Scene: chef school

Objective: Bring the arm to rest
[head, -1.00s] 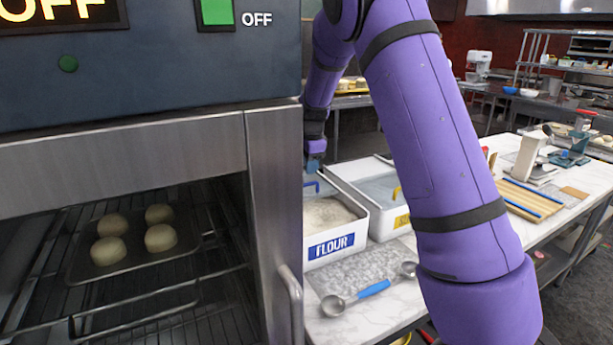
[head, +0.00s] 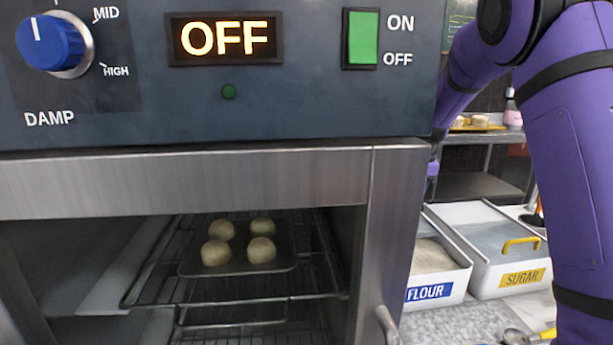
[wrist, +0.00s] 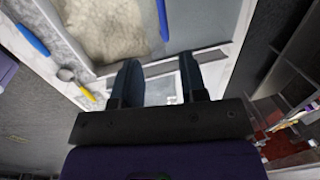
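My purple arm (head: 575,150) fills the right of the head view. It reaches forward past the right side of the oven (head: 400,210). My gripper is mostly hidden behind the oven edge in the head view. In the wrist view, my gripper (wrist: 159,65) shows two dark fingers set apart with nothing between them. It hangs above the counter area by the white flour bin (wrist: 82,68), whose flour shows at the top of that view.
The oven stands close ahead, reading OFF, with dough balls on a tray (head: 190,268) inside. The flour bin (head: 440,288) and sugar bin (head: 510,282) stand on the counter right of it. A blue-handled scoop (wrist: 32,38) lies nearby. A shelf (head: 480,140) stands behind.

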